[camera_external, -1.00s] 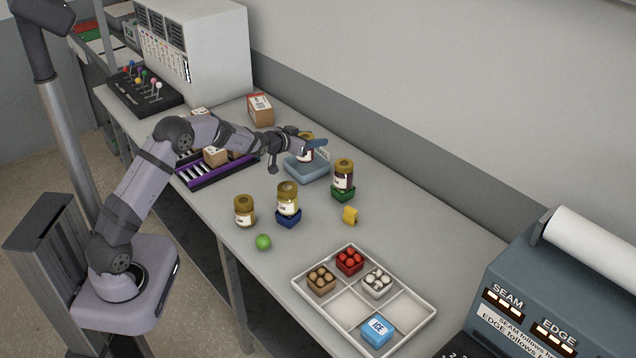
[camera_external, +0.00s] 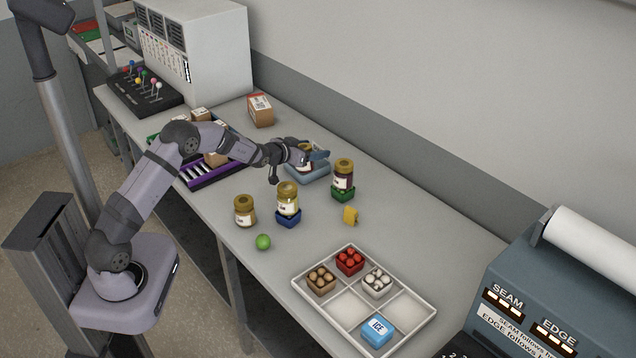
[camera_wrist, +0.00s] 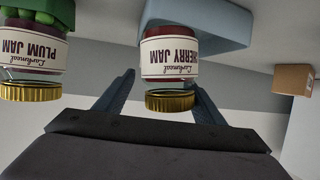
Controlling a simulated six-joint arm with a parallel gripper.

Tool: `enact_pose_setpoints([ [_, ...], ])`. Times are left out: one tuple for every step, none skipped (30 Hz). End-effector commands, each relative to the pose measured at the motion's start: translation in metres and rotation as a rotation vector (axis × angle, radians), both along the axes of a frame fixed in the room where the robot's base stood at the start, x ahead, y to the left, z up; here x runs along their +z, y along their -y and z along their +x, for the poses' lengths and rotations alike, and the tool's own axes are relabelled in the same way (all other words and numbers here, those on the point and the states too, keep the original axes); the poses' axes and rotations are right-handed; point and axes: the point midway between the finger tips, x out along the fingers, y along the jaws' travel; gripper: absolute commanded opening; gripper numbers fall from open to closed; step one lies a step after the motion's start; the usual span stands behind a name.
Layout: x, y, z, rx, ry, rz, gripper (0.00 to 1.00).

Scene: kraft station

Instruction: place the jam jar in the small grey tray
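The cherry jam jar (camera_wrist: 168,58), with a gold lid and white label, appears between my gripper's fingers in the wrist view, which shows it upside down. In the external view this jar (camera_external: 304,148) is partly hidden by my gripper (camera_external: 314,156). It is at the small blue-grey tray (camera_external: 310,175); whether its base rests on the tray floor is hidden. The tray (camera_wrist: 225,25) shows behind the jar in the wrist view. My gripper (camera_wrist: 163,82) looks open around the jar: a narrow gap shows by the left finger, and the right fingertip is partly hidden.
Two more jars (camera_external: 288,197) (camera_external: 245,210), a lime (camera_external: 263,242) and a yellow item (camera_external: 350,215) stand nearer. A divided white tray (camera_external: 300,285) lies front right. Boxes (camera_external: 260,110) stand behind.

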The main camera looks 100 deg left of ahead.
Motion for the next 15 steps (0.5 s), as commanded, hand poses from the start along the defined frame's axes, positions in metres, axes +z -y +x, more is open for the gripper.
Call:
enact_pose_setpoints([
  [0.0005,0.0002,0.0004,-0.001,0.000,0.001,0.63],
  [0.0006,0.0002,0.0005,-0.001,0.000,0.001,0.63],
  [0.0006,0.0002,0.0005,-0.001,0.000,0.001,0.63],
  [0.0006,0.0002,0.0005,-0.001,0.000,0.001,0.63],
  [0.0007,0.0002,0.0006,-0.001,0.000,0.001,0.63],
  [0.0011,0.0002,0.0006,-0.001,0.000,0.001,0.63],
  [0.0016,0.0002,0.0006,-0.001,0.000,0.001,0.63],
  [0.0024,0.0002,0.0006,-0.001,0.000,0.001,0.63],
  [0.0037,0.0002,0.0007,-0.001,0.000,0.001,0.63],
  [0.0051,0.0002,0.0007,-0.001,0.000,0.001,0.63],
  [0.0066,0.0002,0.0007,-0.001,0.000,0.001,0.63],
  [0.0059,0.0015,-0.0004,-0.001,0.000,0.001,0.63],
  [0.0060,0.0031,-0.0015,-0.001,0.000,0.001,0.63],
  [0.0070,0.0047,-0.0027,-0.001,0.001,0.002,0.63],
  [0.0085,0.0071,-0.0045,-0.001,0.001,0.002,0.63],
])
